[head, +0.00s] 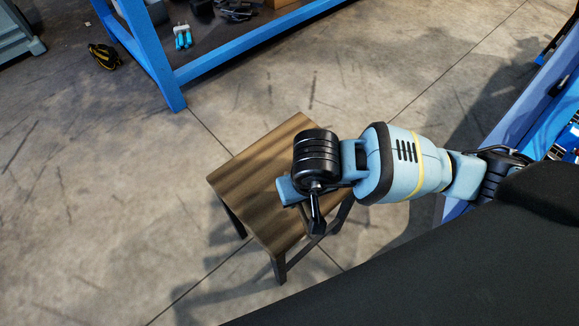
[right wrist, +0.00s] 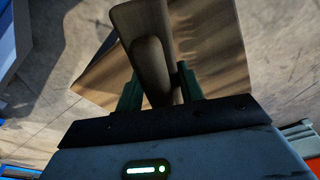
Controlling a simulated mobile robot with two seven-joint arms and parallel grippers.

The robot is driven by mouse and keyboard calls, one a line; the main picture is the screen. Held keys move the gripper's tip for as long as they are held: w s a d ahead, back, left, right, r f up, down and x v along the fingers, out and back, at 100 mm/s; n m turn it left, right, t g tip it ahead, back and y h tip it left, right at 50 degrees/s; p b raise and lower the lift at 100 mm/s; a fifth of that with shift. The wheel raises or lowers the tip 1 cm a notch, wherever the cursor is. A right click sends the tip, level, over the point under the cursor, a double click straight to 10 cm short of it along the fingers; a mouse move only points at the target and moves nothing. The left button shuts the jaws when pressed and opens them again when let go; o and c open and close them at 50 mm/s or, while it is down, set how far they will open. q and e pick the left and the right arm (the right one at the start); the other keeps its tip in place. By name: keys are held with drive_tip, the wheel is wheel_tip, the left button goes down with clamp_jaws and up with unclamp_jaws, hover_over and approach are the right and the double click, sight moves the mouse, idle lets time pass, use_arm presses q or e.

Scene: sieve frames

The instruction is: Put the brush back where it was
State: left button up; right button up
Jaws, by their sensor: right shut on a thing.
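The brush (right wrist: 152,55) shows in the right wrist view as a brown, tapering wooden piece. It stands between the two dark green fingers of my right gripper (right wrist: 159,88), which is shut on it. The bristles cannot be made out. Below the brush is a small wooden table (right wrist: 212,45). In the head view the same table (head: 253,165) has a brown top and dark legs. My right arm reaches in from the right over this table and hides part of its top. The brush cannot be made out in the head view. My left gripper is not in view.
A yellow and black object (head: 104,57) lies on the floor. A blue workbench (head: 530,95) is at the right. The concrete floor left of the table is clear.

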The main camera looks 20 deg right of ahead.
drive_tip(key=w, duration=0.3)
drive_tip(key=w+b, duration=0.1)
drive_tip(key=w, duration=0.2)
drive_tip(key=w+d+f, duration=0.1)
drive_tip(key=w, duration=0.3)
drive_tip(key=shift+w+b, duration=0.1)
drive_tip(key=shift+b, duration=0.3)
drive_tip(key=shift+w+d, duration=0.1)
drive_tip(key=shift+w, duration=0.15)
drive_tip(key=shift+s+f+b, duration=0.1)
drive_tip(key=shift+f+b, duration=0.35)
drive_tip(key=shift+f, duration=1.3)
drive_tip(key=shift+f, duration=0.2)
drive_tip(key=o, duration=1.2)
